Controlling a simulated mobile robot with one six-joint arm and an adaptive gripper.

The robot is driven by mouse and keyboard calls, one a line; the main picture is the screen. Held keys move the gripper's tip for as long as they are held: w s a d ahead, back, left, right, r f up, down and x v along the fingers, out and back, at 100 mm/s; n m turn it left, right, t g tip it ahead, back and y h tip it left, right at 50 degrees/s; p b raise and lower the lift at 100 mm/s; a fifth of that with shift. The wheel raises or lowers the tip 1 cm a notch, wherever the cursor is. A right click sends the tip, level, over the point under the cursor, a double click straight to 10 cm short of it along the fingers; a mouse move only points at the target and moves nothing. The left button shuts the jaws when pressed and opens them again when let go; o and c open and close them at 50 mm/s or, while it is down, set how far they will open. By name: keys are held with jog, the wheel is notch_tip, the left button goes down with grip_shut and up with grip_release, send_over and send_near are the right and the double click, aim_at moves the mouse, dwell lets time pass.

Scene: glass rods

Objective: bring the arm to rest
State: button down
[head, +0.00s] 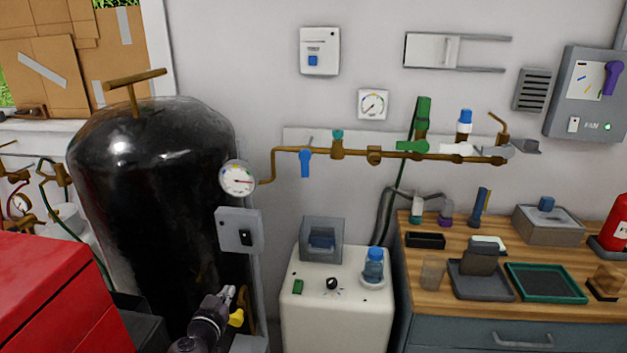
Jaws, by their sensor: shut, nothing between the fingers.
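My gripper (229,293) shows at the bottom of the head view, left of centre, at the end of my dark arm. Its grey fingertips are small in the picture, point up and to the right, and are together with nothing between them. It is in front of the lower part of the large black tank (150,190), left of the white cabinet (337,315). A yellow part (237,318) shows right beside it; I cannot tell what it belongs to. Most of my arm is below the picture edge.
A red cabinet (55,290) fills the lower left. A grey switch box (240,231) and a gauge (238,178) are above my gripper. A brass pipe (375,155) runs along the wall. The wooden bench (425,290) at right holds trays and small containers.

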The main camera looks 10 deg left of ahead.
jog(key=w+d+f+m+g+h, duration=0.1)
jog(key=w+d+f+g+h, duration=0.3)
jog(key=d, duration=0.7)
jog(key=w+d+f+g+h, duration=0.1)
jog(key=w+d+f+g, duration=0.35)
jog(key=d, duration=0.75)
jog(key=s+d+f+n+g+y, duration=0.1)
jog(key=s+d+f+g+y, duration=0.25)
jog(key=d, duration=0.65)
jog(key=s+d+f+g+y, duration=0.2)
jog(key=s+d+f+g, duration=0.15)
jog(key=d, duration=0.75)
notch_tip(320, 180, up, 17)
jog(key=w+p, duration=0.1)
jog(key=p, duration=1.6)
jog(key=shift+a+g, duration=0.35)
